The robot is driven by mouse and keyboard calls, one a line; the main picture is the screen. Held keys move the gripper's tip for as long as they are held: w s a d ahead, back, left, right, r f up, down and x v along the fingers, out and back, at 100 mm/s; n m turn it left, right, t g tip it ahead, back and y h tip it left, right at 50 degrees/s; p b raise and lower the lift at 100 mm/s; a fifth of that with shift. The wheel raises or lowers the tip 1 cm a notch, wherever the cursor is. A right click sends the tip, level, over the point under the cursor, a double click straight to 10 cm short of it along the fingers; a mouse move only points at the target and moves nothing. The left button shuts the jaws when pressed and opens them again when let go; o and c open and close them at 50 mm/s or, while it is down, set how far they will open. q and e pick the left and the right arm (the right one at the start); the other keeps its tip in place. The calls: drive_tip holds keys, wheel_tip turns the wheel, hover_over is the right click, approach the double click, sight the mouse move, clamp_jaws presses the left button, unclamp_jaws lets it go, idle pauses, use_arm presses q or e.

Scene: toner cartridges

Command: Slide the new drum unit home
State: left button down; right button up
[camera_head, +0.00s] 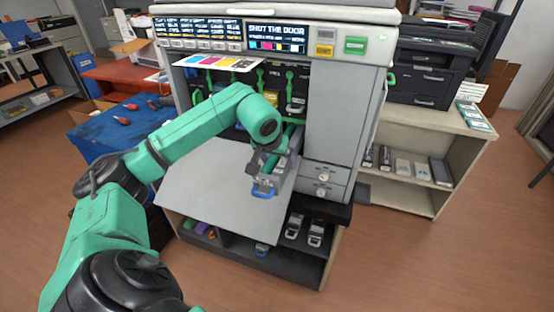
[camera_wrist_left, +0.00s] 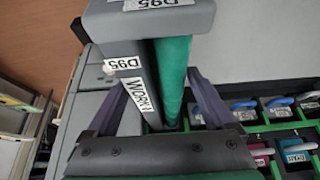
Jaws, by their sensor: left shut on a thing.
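The drum unit (camera_wrist_left: 173,82) is a long grey body with a green roller, and its labels read D95. In the head view the drum unit (camera_head: 291,141) sits at the right side of the printer's open bay, partly hidden by my arm. My left gripper (camera_head: 268,168) is shut on it above the lowered front door (camera_head: 215,185). In the left wrist view the fingers of my left gripper (camera_wrist_left: 160,98) lie on either side of the unit. How deep the unit is in the bay is hidden. My right gripper is not in view.
The printer (camera_head: 340,110) has cartridges with coloured handles (camera_wrist_left: 280,101) in its bay. Its screen (camera_head: 276,38) reads SHUT THE DOOR. A lower shelf (camera_head: 280,265) holds several parts. A blue table (camera_head: 110,128) stands left.

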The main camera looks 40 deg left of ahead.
use_arm(q)
drive_tip(key=shift+w+a+r+p, duration=0.1)
drive_tip(key=shift+w+r+p, duration=0.15)
drive_tip(key=shift+w+p, duration=0.15)
drive_tip(key=shift+w+a+p, duration=0.15)
drive_tip(key=shift+w+p, duration=0.25)
drive_tip(key=shift+p, duration=0.1)
drive_tip(key=shift+w+a+p, duration=0.3)
drive_tip(key=shift+w+p, duration=0.3)
drive_tip(key=shift+w, duration=0.2)
drive_tip(key=shift+w+f, duration=0.2)
